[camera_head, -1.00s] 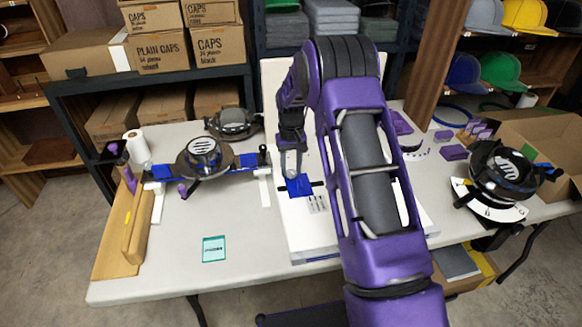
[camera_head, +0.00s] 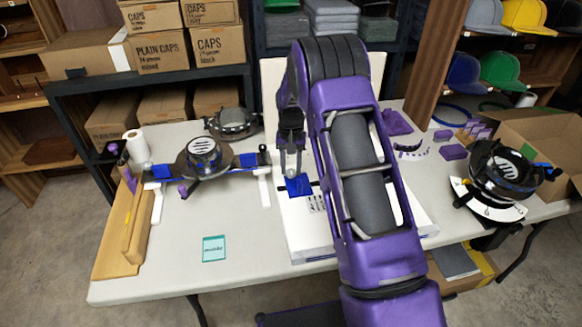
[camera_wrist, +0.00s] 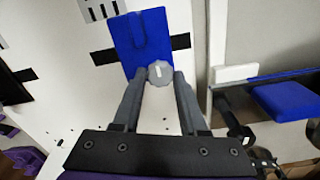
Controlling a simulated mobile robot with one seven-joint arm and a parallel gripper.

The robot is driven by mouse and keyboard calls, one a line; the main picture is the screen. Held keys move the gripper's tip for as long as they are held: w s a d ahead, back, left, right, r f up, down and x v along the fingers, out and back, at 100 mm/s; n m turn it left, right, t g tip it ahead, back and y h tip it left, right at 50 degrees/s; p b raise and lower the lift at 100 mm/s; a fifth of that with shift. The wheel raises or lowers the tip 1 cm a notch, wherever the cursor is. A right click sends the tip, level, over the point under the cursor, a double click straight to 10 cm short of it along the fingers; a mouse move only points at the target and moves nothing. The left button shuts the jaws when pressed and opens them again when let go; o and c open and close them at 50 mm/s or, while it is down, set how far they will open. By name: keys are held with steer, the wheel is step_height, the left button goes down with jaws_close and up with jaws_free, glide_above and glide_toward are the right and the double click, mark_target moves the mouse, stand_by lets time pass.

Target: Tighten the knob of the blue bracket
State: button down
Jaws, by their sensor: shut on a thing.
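The blue bracket (camera_wrist: 142,38) is fixed to a white board with black strips at its sides; it also shows in the head view (camera_head: 299,186). Its grey round knob (camera_wrist: 160,73), with a white mark on top, sits at the bracket's near end. My gripper (camera_wrist: 160,79) is shut on the knob, one grey finger on each side. In the head view my gripper (camera_head: 291,172) comes down onto the bracket from above. The knob's shaft is hidden in the wrist view.
The white board (camera_head: 300,239) lies on the table (camera_head: 160,279). A blue-armed cap fixture (camera_head: 203,160) stands to the left, and a black round fixture (camera_head: 500,175) to the right. A teal card (camera_head: 214,248) lies front left.

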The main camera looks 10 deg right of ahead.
mark_target(291, 171)
steer(key=shift+c, duration=2.2)
jaws_free()
step_height(291, 171, up, 18)
steer(key=p, duration=0.2)
steer(key=shift+f, duration=0.25)
